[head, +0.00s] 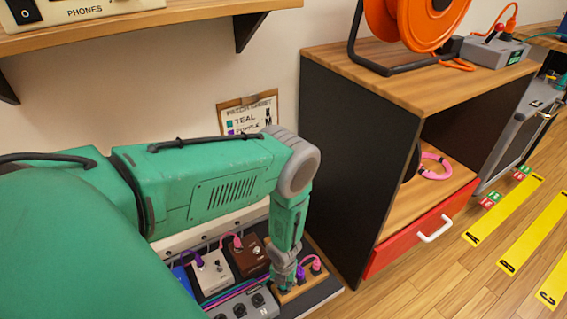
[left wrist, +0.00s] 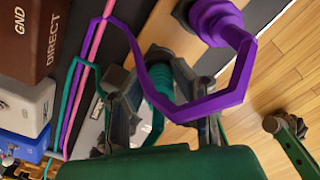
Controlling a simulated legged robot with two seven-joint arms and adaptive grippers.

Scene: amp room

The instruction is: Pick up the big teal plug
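The big teal plug (left wrist: 158,88) shows in the left wrist view between the two fingers of my left gripper (left wrist: 157,100). The fingers stand apart on either side of it, and I cannot tell whether they touch it. A thick purple cable loops in front and partly hides the plug. In the head view my left gripper (head: 284,275) points down over the wooden block at the right end of the pedal board, and it hides the teal plug. A purple plug (left wrist: 215,20) stands close beside my gripper.
A pink plug (head: 316,264) stands right of my gripper. A brown pedal (head: 248,256), a white pedal (head: 212,272) and a grey box (head: 243,306) crowd its left. The black cabinet side (head: 345,165) rises close by on the right. Several cables cross the board.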

